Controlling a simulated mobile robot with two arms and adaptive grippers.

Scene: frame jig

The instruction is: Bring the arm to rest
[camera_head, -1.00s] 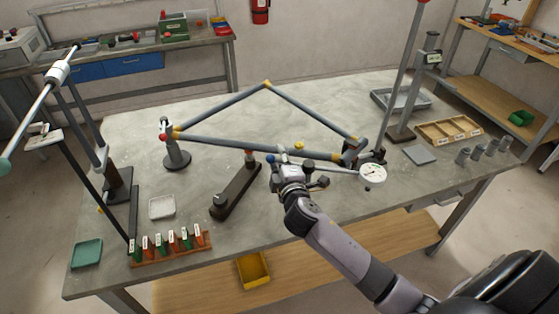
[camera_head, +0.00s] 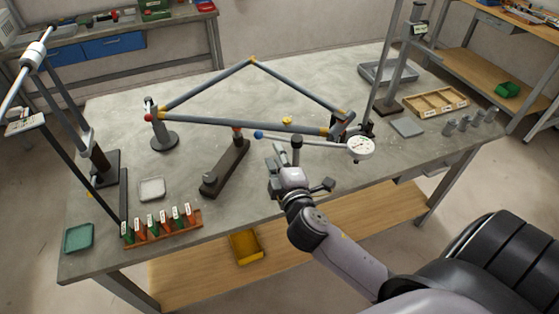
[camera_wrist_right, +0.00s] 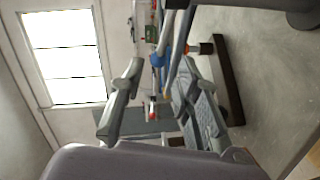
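My right gripper (camera_head: 283,156) is over the table's front part, just below the blue ball (camera_head: 258,134) in the head view. In the right wrist view its two fingers (camera_wrist_right: 158,88) stand apart with nothing held between them. The blue ball (camera_wrist_right: 157,61) shows beyond the fingers there. The ball ends a thin rod that runs to a white dial gauge (camera_head: 361,147). Behind it a grey tube frame (camera_head: 240,120) with yellow joints rests on the jig supports. My left arm and gripper are out of view.
The workbench (camera_head: 330,85) has a dark clamp block (camera_head: 225,168) left of my gripper. A rack of red and green labelled pieces (camera_head: 162,227) is at front left, a wooden tray (camera_head: 435,103) at right. Tall posts stand at both sides. A yellow bin (camera_head: 246,247) sits below.

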